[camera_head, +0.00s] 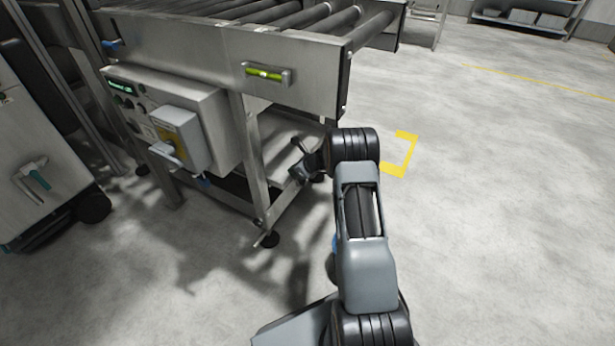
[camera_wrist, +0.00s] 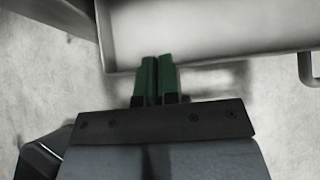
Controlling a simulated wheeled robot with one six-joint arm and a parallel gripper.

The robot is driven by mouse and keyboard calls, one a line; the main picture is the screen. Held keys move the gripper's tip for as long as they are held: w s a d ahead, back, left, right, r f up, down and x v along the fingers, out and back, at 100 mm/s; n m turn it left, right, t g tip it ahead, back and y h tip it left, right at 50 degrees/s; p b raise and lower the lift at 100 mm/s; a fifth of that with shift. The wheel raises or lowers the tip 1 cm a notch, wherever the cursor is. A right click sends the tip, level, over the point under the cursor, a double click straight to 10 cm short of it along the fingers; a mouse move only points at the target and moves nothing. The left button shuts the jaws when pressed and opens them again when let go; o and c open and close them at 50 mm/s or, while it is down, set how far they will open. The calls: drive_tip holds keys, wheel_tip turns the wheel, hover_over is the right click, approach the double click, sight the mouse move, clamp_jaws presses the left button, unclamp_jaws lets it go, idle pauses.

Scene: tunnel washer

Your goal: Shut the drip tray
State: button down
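The drip tray (camera_head: 283,140) is a pale metal tray low under the roller conveyor, between the frame legs, partly hidden by my arm. In the wrist view the tray (camera_wrist: 215,25) fills the upper part, with its front edge running across the picture. A curved handle (camera_wrist: 306,68) shows at the right, beside that edge. My gripper (camera_wrist: 158,62) has two green fingers side by side with almost no gap, and nothing shows between them. The fingertips overlap the tray's front edge in this view; I cannot tell whether they touch it. In the head view my gripper (camera_head: 300,170) is small and dark beside the tray.
The roller conveyor frame (camera_head: 225,55) stands above the tray, with a control box (camera_head: 185,135) on its side. A frame leg (camera_head: 250,160) stands left of my gripper. A wheeled grey cabinet (camera_head: 35,140) is at the far left. Open floor (camera_head: 500,200) lies to the right.

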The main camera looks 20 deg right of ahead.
sight(284, 176)
drive_tip(key=w+a, duration=0.1)
drive_tip(key=w, duration=0.1)
drive_tip(key=w+a, duration=0.2)
drive_tip(key=shift+a+f, duration=0.15)
drive_tip(key=shift+a, duration=0.05)
drive_tip(key=shift+d, duration=0.15)
